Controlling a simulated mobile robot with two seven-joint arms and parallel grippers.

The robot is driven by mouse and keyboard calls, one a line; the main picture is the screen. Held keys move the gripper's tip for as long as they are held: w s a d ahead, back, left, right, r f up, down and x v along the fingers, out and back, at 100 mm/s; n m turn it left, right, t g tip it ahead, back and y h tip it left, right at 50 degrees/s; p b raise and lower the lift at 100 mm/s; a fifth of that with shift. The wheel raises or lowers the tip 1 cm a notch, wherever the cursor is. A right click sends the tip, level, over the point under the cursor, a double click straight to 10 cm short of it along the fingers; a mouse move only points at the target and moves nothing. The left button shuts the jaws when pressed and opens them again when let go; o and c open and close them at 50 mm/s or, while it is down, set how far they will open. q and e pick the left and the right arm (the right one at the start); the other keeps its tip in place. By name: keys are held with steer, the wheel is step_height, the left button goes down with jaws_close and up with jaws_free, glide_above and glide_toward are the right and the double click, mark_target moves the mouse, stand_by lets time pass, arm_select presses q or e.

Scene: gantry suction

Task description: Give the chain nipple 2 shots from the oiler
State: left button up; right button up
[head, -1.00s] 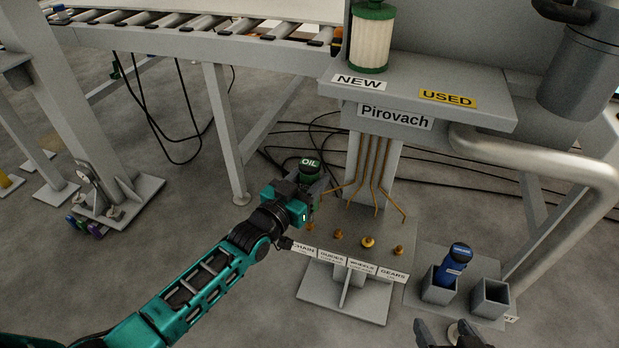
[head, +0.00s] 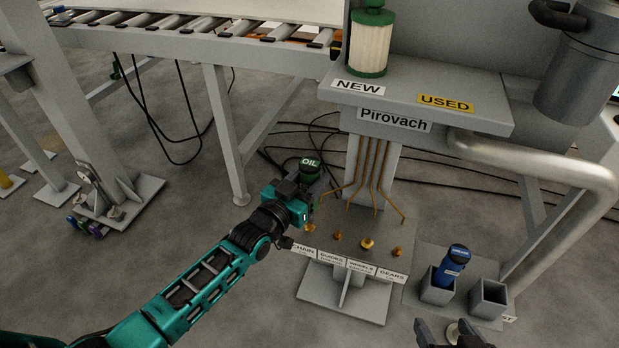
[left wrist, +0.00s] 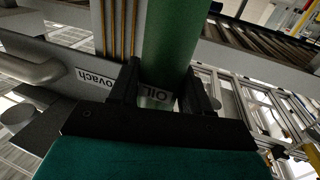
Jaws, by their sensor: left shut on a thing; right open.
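My left gripper (head: 306,187) is shut on the green oiler (head: 311,170), which carries an OIL label. The oiler is between the fingers in the left wrist view (left wrist: 168,55). It is above the CHAIN end of the nipple plate. The chain nipple (head: 310,227) shows just below the gripper, above the CHAIN label (head: 304,248). Whether the oiler's tip touches it I cannot tell. Brass nipples for guides (head: 338,235), wheels (head: 367,244) and gears (head: 397,252) stand to the right. My right gripper (head: 452,330) is open and empty at the bottom edge, partly out of frame.
A blue grease tool (head: 456,262) stands in a grey holder (head: 438,291), beside an empty holder (head: 489,298). Copper pipes (head: 372,170) rise behind the nipples. A shelf (head: 430,80) with a filter (head: 370,43) overhangs the back. A thick pipe (head: 560,160) bends at right.

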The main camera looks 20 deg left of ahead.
mark_target(310, 163)
arm_select(q)
steer(key=shift+r, duration=0.2)
step_height(310, 163, up, 5)
steer(key=p, duration=0.5)
steer(key=shift+f, duration=0.15)
